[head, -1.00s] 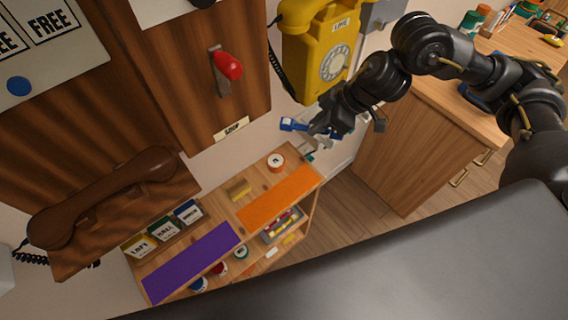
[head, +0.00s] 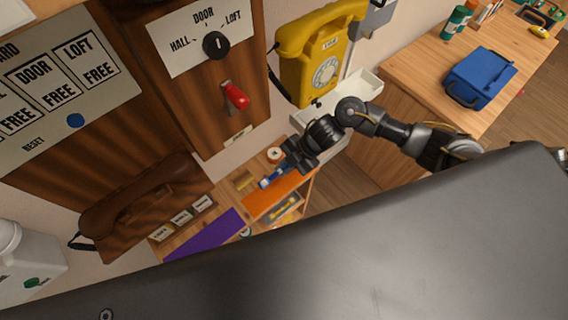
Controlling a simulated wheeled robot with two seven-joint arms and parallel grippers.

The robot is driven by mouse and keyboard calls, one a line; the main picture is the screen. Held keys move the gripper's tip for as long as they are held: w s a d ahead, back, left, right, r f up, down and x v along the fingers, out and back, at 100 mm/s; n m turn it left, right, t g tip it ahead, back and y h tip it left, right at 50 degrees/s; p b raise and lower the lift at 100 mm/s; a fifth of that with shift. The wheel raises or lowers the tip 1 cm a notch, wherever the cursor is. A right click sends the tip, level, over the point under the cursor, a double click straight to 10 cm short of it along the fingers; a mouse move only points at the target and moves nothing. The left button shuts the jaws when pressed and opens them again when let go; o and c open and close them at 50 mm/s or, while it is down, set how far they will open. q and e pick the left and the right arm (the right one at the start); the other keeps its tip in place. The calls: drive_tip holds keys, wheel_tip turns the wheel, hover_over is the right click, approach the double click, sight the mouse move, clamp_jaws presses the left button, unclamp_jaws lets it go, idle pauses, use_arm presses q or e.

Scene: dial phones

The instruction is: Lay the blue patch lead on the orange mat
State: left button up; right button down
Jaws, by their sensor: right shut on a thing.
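The blue patch lead (head: 268,181) is held in my right gripper (head: 281,170), with its blue end sticking out to the lower left. My right gripper is shut on it. The orange mat (head: 278,195) lies on the wooden shelf, and the lead shows at the mat's upper left edge. I cannot tell whether the lead touches the mat or hangs above it. The gripper hides part of the mat's far side. My left gripper is not in view.
A purple mat (head: 205,237) lies left of the orange one. A yellow dial phone (head: 320,55) and a white tray (head: 357,90) are above.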

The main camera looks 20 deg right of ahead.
drive_tip(key=shift+f, duration=0.2)
wheel_tip(320, 180, down, 10)
drive_tip(key=b, duration=0.9)
drive_tip(key=shift+r+b, duration=0.25)
drive_tip(key=shift+b, duration=0.1)
drive_tip(key=shift+f+b, duration=0.65)
drive_tip(key=shift+f, duration=0.25)
drive_tip(key=c, duration=1.3)
unclamp_jaws()
drive_tip(key=shift+c, duration=0.2)
drive_tip(key=v, duration=1.1)
